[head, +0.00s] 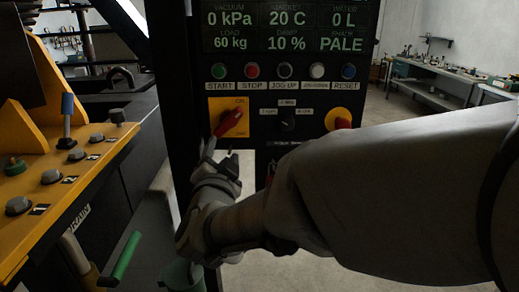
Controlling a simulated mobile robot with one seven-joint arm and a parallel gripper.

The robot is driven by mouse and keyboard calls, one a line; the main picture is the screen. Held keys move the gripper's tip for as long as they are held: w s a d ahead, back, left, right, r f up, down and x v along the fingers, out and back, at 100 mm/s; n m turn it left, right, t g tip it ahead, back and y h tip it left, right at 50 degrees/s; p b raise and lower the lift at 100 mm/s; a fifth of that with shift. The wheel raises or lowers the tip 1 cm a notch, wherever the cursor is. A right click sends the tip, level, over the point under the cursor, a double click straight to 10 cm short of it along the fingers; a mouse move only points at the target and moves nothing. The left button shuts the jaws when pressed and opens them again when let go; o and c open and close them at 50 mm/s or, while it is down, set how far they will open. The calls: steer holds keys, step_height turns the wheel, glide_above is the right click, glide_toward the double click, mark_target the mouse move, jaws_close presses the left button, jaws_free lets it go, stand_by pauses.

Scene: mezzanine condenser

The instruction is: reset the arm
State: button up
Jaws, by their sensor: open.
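My arm (390,195) reaches in from the right edge across the lower front of a black control panel (190,100). My gripper (216,156) is open at the panel's lower left, just below a red rotary handle (231,121) on a yellow plate. No object shows between its fingers. Whether a finger touches the handle, I cannot tell. My forearm hides the panel's lower right part.
The panel has a display (285,25) and a button row from START (218,71) to RESET (348,71). A yellow numbered console (50,170) stands left, with a green-handled lever (126,256). A workbench (435,88) stands back right.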

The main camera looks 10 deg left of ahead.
steer(key=shift+s+d, duration=0.1)
steer(key=shift+s, duration=0.2)
steer(key=s+d+n+g, duration=0.3)
steer(key=d+n+g, duration=0.3)
steer(key=d, duration=0.9)
steer(key=s+d+f+g+h, duration=0.2)
steer(key=s+d+f+g, duration=0.1)
steer(key=s+d, duration=0.5)
steer(key=s+d+f+g+h, duration=0.2)
steer(key=s+d+f, duration=0.2)
steer(key=s+d, duration=0.4)
steer(key=shift+d+f+g, duration=0.15)
steer(key=shift+d+g, duration=0.25)
steer(key=shift+d, duration=0.45)
